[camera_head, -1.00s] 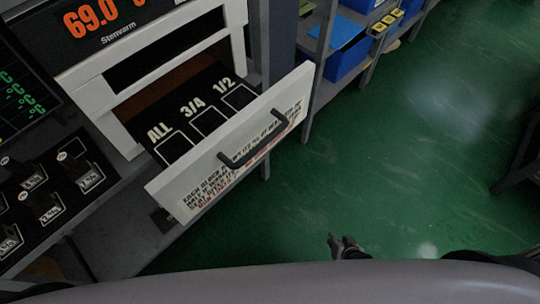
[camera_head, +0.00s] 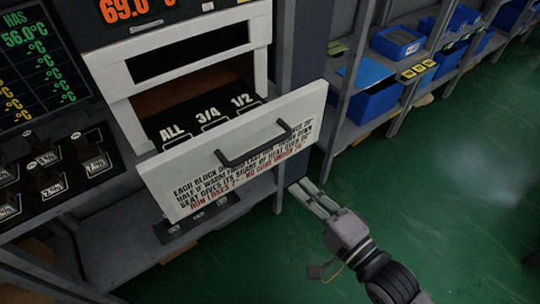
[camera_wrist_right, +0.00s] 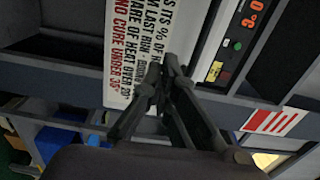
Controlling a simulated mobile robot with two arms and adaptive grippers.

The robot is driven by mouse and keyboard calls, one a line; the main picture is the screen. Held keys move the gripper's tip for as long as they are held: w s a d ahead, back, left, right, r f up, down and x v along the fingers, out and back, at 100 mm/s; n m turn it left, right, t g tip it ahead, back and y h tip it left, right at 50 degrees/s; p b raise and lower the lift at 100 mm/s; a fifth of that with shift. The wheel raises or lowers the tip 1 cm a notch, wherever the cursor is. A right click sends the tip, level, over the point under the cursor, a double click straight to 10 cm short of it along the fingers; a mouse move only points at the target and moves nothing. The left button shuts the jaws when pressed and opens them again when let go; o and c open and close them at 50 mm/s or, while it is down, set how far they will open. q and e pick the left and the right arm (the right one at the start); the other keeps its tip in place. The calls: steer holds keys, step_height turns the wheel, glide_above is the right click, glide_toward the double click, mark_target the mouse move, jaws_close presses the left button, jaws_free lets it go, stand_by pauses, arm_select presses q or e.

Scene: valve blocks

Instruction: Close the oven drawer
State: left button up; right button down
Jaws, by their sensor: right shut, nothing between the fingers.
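The oven drawer's white front panel (camera_head: 165,178) stands out from the white oven frame (camera_head: 262,55), so the drawer is partly open. Its dark bar handle (camera_head: 245,158) is on the front, above printed text. Inside, labels ALL, 3/4 and 1/2 (camera_head: 208,115) show on the dark drawer floor. My right gripper (camera_head: 308,192) is shut and empty, just right of and below the panel's lower right part. In the right wrist view, my right gripper's fingertips (camera_wrist_right: 172,70) lie in front of the printed panel (camera_wrist_right: 135,55); contact cannot be told. My left gripper is out of view.
A shelf with blue bins (camera_head: 370,98) stands right of the oven, behind a dark post (camera_head: 300,50). Dark valve blocks (camera_head: 50,178) sit on a board at left. The green floor (camera_head: 440,180) at right is clear.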

steer(key=p, duration=0.2)
glide_toward(269, 155)
steer(key=w+a+r, duration=0.4)
steer(key=a, duration=0.1)
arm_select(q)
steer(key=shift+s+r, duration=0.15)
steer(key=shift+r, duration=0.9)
arm_select(e)
steer(key=shift+w+a, duration=0.25)
steer(key=shift+w, duration=0.25)
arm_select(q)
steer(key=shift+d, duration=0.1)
